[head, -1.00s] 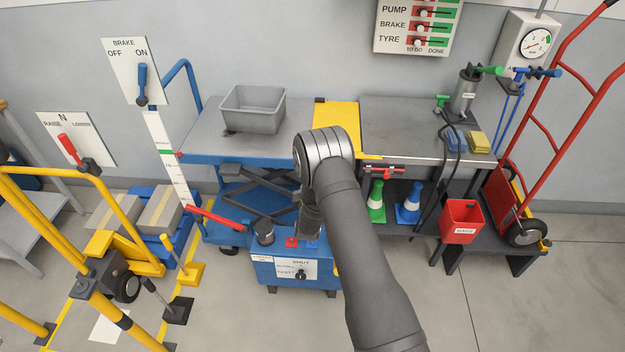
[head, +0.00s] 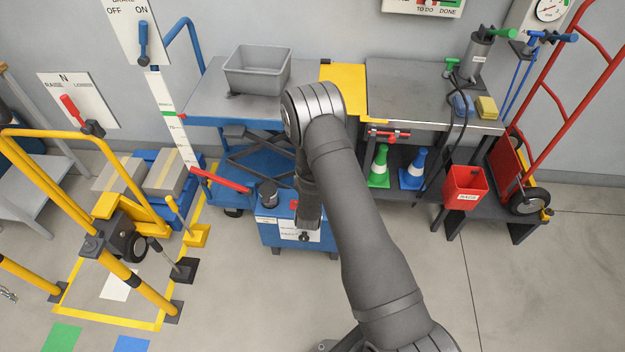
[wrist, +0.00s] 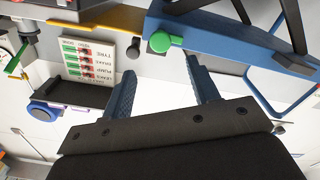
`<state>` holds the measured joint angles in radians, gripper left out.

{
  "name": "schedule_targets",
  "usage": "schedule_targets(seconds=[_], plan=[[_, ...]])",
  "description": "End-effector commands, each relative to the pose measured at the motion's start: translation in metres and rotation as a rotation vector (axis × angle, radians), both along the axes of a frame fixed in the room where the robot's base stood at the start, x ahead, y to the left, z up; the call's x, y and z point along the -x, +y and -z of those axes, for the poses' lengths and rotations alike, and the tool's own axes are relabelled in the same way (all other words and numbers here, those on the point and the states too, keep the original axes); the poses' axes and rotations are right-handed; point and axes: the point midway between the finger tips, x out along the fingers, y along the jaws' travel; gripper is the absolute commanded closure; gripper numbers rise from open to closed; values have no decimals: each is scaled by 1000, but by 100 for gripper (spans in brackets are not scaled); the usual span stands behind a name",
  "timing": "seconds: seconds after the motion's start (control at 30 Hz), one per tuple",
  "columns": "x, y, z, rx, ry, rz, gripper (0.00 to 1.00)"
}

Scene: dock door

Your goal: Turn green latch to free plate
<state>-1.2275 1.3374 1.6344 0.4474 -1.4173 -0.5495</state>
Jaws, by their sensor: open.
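The green latch (wrist: 166,42) is a rounded green knob on the blue edge of the lift table (wrist: 205,45) in the wrist view. My gripper (wrist: 161,70) is open and empty, its two blue ridged fingers pointing toward the latch. The latch appears beyond the fingertips, between their lines, apart from them. The plate (head: 343,88) is a yellow sheet between the lift table (head: 210,105) and the grey bench (head: 420,95); its yellow edge also shows in the wrist view (wrist: 100,18). In the head view my arm hides the latch and the fingers.
A grey bin (head: 257,72) stands on the lift table. A red handle (head: 388,135) sits under the bench edge, above green (head: 379,168) and blue (head: 414,170) cones. A blue control box (head: 285,242) is below my wrist.

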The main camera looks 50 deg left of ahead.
Motion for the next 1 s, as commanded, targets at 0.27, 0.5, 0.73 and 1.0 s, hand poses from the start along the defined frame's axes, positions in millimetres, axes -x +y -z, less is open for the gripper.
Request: schedule_targets(seconds=[0.27,0.5,0.73,1.0], plan=[[43,-42,1,2,1,-2,45],[57,-56,0,0,0,0,45],[57,-57,0,0,0,1,45],[57,-57,0,0,0,1,45]])
